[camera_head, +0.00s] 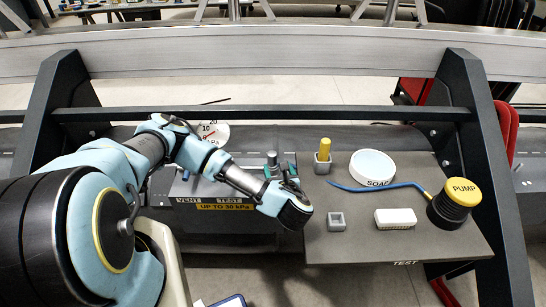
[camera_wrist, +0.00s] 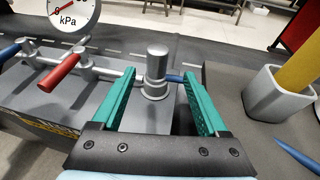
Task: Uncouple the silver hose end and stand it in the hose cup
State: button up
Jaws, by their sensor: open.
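The silver hose end (camera_wrist: 157,64) is an upright metal cylinder on a round collar at the grey panel, in the middle of the wrist view. In the head view it is a small dark-silver post (camera_head: 271,157) at the panel's right end. My gripper (camera_wrist: 160,78) is open, with teal fingers left and right of the cylinder and gaps showing on both sides. My gripper also shows in the head view (camera_head: 283,169). A small empty grey square cup (camera_head: 336,220) stands on the shelf; I cannot tell if it is the hose cup. Another grey cup (camera_head: 323,164) holds a yellow stick.
A red-handled valve (camera_wrist: 60,72) and a gauge (camera_wrist: 74,14) lie left of the cylinder.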

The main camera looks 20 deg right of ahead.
aim_at(274, 160)
jog(key=shift+a+f, duration=0.1)
jog(key=shift+f, duration=0.05)
jog(key=w+b, duration=0.1)
jog(key=b, duration=0.1)
jog(key=shift+f+b, duration=0.3)
jog(key=shift+f, duration=0.1)
jog(key=b+x, duration=0.1)
jog(key=b, duration=0.2)
jog(key=shift+w+d, duration=0.25)
jog(key=shift+w, duration=0.05)
jog(key=shift+w+d+p, duration=0.2)
jog(key=shift+w+p, duration=0.3)
jog(key=shift+w, duration=0.5)
jog(key=p+x, duration=0.2)
jog(key=x, duration=0.3)
jog(key=shift+w+a+r, duration=0.1)
jog(key=shift+w+a, duration=0.05)
jog(key=shift+w, duration=0.3)
jog(key=shift+f, duration=0.25)
jog(key=shift+c, duration=0.3)
grip_shut()
